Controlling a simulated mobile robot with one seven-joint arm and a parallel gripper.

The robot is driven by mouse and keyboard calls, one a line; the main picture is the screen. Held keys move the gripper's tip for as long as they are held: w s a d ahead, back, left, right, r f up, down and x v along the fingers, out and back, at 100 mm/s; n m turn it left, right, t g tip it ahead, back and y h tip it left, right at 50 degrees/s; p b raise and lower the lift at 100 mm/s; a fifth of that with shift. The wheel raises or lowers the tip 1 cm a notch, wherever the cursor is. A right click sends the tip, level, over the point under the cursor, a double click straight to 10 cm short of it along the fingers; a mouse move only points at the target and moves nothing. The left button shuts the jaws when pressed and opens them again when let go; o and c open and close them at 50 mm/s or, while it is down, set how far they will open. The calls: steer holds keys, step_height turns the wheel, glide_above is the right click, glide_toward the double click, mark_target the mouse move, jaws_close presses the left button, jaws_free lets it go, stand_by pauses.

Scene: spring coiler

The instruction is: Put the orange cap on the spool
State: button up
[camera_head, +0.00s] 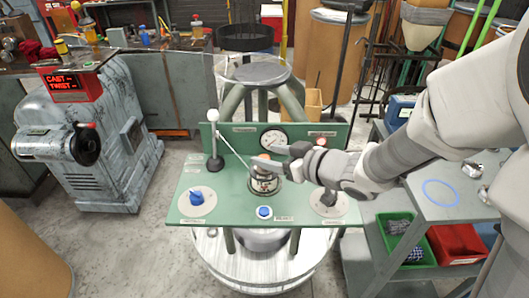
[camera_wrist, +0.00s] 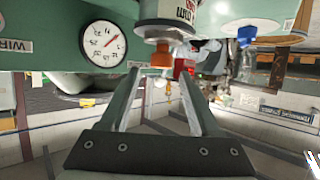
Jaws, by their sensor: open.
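A small orange piece, seemingly the orange cap (camera_wrist: 162,56), shows at the spool's upper end. I cannot tell whether it is fully seated. My gripper (camera_head: 264,154) is over the spool in the head view. Its two fingers are spread with a gap between them (camera_wrist: 160,85), and nothing is clearly held.
The green panel (camera_head: 232,205) carries a dial gauge (camera_head: 274,141), a lever with a white ball (camera_head: 213,117), a left blue knob (camera_head: 197,197) and a blue button (camera_head: 264,211). A side table (camera_head: 455,205) with green and red bins stands right. Open floor lies left.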

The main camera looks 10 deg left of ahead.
steer(key=p+v, duration=0.2)
steer(key=v, duration=0.8)
steer(key=w+d+r+m+t+h, duration=0.25)
steer(key=d+h, duration=0.25)
steer(key=d, duration=0.3)
steer(key=w+d+r+m+t+h, duration=0.2)
steer(key=d+r+m+h, duration=0.2)
steer(key=d+h, duration=0.3)
steer(key=s+d+m+g, duration=0.2)
steer(key=s+m+g, duration=0.3)
steer(key=s, duration=1.3)
steer(key=shift+d+f+g+y, duration=0.2)
steer(key=shift+g+y, duration=0.1)
steer(key=shift+g, duration=0.25)
